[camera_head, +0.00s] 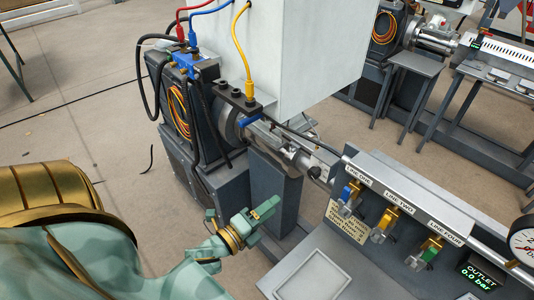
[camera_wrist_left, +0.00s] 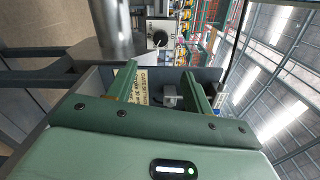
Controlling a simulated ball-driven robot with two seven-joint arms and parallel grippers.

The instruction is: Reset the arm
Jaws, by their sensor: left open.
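My left arm comes in from the lower left in the head view. Its green and brass gripper (camera_head: 265,210) is in the air left of the valve panel (camera_head: 415,195), apart from the valves. In the left wrist view the two green fingers (camera_wrist_left: 160,80) stand apart with nothing held between them. Beyond the fingers are a yellow label plate (camera_wrist_left: 140,88) and a grey valve fitting (camera_wrist_left: 172,95). My right gripper is in neither view.
The panel carries a blue-handled valve (camera_head: 350,194), a yellow-handled one (camera_head: 386,222) and a green-handled one (camera_head: 428,252). A pressure gauge (camera_head: 523,240) and an outlet display (camera_head: 478,277) reading 0.0 bar are at right. The extruder (camera_head: 205,130) with coloured cables stands behind my gripper.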

